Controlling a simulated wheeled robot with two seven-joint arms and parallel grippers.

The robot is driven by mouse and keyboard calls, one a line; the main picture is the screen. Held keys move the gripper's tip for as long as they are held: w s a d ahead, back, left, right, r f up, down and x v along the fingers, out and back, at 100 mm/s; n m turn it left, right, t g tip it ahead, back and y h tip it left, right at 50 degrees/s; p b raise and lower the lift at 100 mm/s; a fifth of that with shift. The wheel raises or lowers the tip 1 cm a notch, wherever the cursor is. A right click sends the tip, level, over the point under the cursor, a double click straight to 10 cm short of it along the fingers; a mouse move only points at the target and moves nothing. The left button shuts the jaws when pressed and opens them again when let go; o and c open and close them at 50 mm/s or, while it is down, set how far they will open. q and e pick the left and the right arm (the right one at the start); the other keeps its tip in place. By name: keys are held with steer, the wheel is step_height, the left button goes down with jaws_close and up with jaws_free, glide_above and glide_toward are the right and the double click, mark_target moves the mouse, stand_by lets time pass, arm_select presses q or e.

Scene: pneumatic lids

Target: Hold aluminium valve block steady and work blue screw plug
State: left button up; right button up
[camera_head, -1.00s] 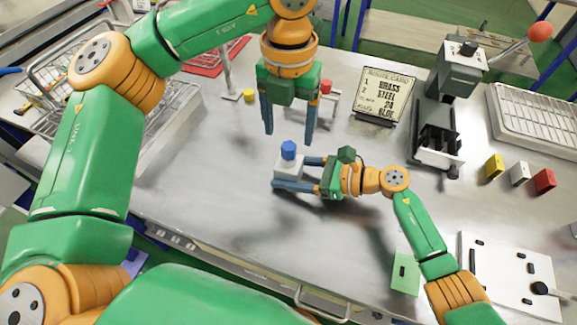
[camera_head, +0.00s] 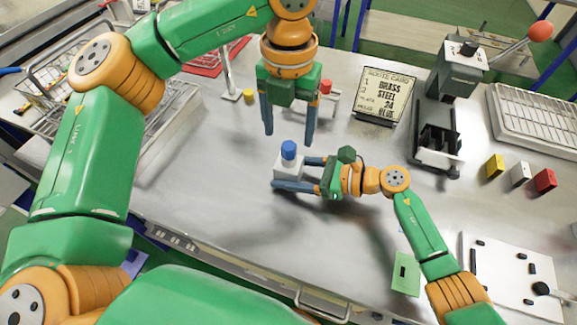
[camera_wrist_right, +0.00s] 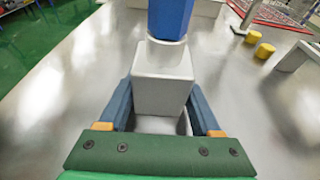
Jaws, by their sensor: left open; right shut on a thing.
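The aluminium valve block (camera_head: 287,168) is a pale grey cube standing on the steel table in the head view. The blue screw plug (camera_head: 288,150) sits upright on its top. In the right wrist view the block (camera_wrist_right: 162,82) stands between the fingers, with the blue plug (camera_wrist_right: 170,18) above it, cut by the frame edge. My right gripper (camera_head: 292,172) is shut on the block from the right side. My left gripper (camera_head: 288,138) is open, pointing down, with its fingertips above and behind the plug. Whether the plug is fully seated cannot be told.
A lever press (camera_head: 447,110) is at back right. Yellow (camera_head: 494,166), white (camera_head: 519,174) and red (camera_head: 545,180) blocks stand at right. Wire baskets are at left. The table front is mostly clear.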

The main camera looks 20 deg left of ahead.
mark_target(282, 147)
arm_select(q)
steer(key=shift+c, duration=0.8)
step_height(282, 147, up, 3)
steer(key=s+a+m+t+h, duration=0.1)
steer(key=s+m+t, duration=0.15)
steer(key=m, duration=0.35)
steer(key=x, duration=0.7)
steer(key=shift+w+f, duration=0.15)
steer(key=shift+f, duration=0.2)
steer(key=shift+s+a, duration=0.1)
steer(key=shift+s, duration=0.15)
steer(key=m, duration=0.2)
steer(key=m+g+h, duration=0.1)
steer(key=m, duration=0.1)
steer(key=shift+w+a, duration=0.2)
steer(key=shift+w, duration=0.05)
steer(key=m, duration=0.3)
steer(key=shift+w+a+m+g+h, duration=0.1)
steer(key=shift+w+m+g+h, duration=0.05)
steer(key=shift+m+g+h, duration=0.15)
